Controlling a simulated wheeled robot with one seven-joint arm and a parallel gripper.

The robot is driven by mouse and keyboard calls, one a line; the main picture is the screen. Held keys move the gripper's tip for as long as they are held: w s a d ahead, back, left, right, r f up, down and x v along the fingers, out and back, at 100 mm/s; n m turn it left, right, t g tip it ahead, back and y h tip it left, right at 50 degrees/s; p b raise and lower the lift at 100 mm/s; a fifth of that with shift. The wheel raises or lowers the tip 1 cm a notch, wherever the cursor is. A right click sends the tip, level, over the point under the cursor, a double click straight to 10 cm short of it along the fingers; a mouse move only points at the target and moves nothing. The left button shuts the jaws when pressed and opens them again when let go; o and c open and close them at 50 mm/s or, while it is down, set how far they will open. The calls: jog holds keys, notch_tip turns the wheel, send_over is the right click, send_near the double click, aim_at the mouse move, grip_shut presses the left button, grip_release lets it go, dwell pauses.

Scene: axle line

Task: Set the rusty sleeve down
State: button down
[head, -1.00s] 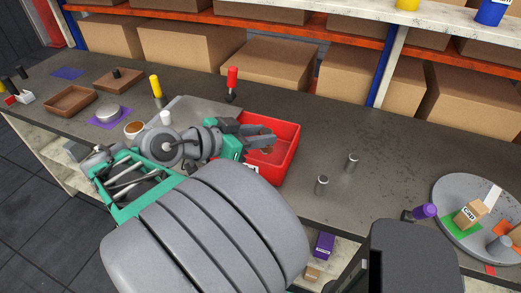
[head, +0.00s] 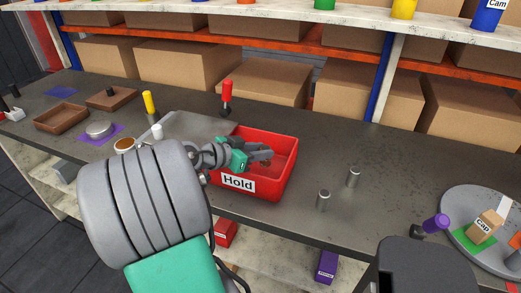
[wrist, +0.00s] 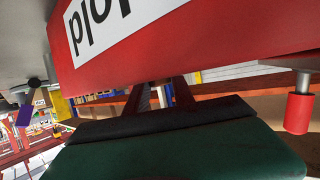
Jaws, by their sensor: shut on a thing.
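The red bin (head: 285,180) labelled "Hold" stands on the dark bench in the middle of the head view. My gripper (head: 263,157) reaches over its left side, with the fingers inside the bin opening. It is shut on the rusty sleeve (head: 265,163), a small brown patch at the fingertips, mostly hidden by the fingers. I cannot tell whether the sleeve touches the bin floor. In the wrist view the bin's red wall (wrist: 200,55) fills the top, close to my gripper, and the sleeve cannot be made out.
A red-handled tool (head: 227,97) stands behind the bin, and a grey plate (head: 190,127) lies left of it. Two metal cylinders (head: 324,200) (head: 354,176) stand to the right. A round grey turntable (head: 470,200) is at far right. Bench between cylinders and turntable is clear.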

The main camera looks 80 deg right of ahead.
jog(key=shift+f, duration=0.1)
jog(key=shift+f+b, duration=0.35)
jog(key=shift+b, duration=0.2)
jog(key=shift+f, duration=0.2)
jog(key=c, duration=1.1)
grip_release()
jog(key=shift+w+a+r+p, duration=0.15)
jog(key=shift+r+p, duration=0.2)
jog(key=shift+r, duration=0.1)
jog(key=shift+w+a+r+p, duration=0.1)
jog(key=shift+r+p, duration=0.2)
jog(key=shift+r, duration=0.1)
jog(key=v, duration=1.1)
jog(key=shift+w+a+f+p, duration=0.1)
jog(key=shift+w+a+p, duration=0.05)
jog(key=shift+p, duration=0.2)
